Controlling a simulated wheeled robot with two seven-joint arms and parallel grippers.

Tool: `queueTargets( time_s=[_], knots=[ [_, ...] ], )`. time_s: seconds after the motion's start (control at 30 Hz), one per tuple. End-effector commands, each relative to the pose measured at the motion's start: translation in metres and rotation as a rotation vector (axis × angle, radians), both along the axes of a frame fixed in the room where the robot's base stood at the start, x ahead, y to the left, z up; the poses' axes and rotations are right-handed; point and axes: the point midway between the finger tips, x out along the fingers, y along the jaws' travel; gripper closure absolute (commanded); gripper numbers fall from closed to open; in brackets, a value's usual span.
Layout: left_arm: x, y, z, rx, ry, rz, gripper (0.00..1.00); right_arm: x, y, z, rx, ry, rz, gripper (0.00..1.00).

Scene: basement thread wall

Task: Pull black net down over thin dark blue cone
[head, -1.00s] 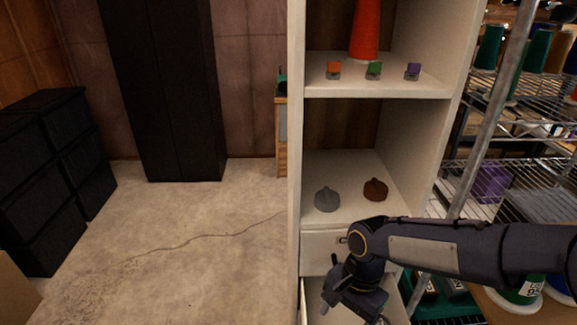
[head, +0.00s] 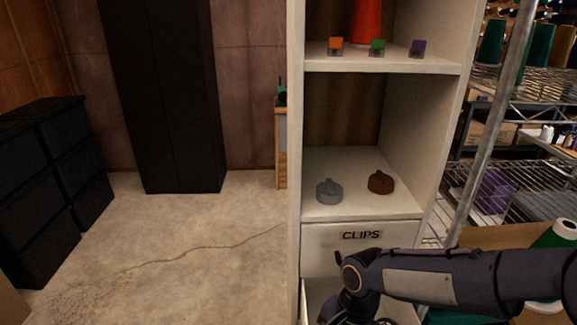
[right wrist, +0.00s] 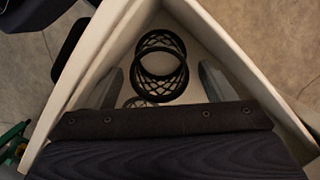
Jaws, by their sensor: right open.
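A black net (right wrist: 160,88) with dark rims and open mesh is inside a pale drawer in the right wrist view. Another piece of black mesh (right wrist: 138,102) shows just below it, partly hidden by my gripper body. My right gripper (right wrist: 161,70) is open, one grey finger on each side of the net, apart from it. In the head view my right arm reaches down into the open drawer (head: 316,290) under the shelf, and its fingers are hidden. No thin dark blue cone can be made out. My left gripper is not in view.
A closed drawer marked CLIPS (head: 318,250) is above the open one. A grey lidded object (head: 329,191) and a brown one (head: 380,182) sit on the shelf above. A wire rack (head: 520,75) with spools stands at right.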

Motion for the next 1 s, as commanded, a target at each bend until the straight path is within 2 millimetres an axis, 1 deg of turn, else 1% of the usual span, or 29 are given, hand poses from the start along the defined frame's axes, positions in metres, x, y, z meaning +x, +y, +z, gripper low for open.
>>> queueTargets(
  time_s=[0.13,0.3,0.33,0.53,0.63,1.0],
  knots=[
    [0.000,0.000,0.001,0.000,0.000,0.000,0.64,0.000,0.000,0.001,0.000,0.000,0.000,0.25],
    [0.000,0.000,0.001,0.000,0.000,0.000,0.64,0.000,0.000,0.001,0.000,0.000,0.000,0.47],
    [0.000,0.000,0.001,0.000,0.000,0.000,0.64,0.000,0.000,0.001,0.000,0.000,0.000,0.50],
    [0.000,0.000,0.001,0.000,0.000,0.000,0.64,0.000,0.000,0.001,0.000,0.000,0.000,0.51],
    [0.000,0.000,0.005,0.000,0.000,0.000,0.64,0.000,0.000,0.006,0.000,0.000,0.000,0.51],
    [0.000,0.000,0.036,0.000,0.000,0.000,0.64,0.000,0.000,0.043,0.000,0.000,0.001,0.51]
  ],
)
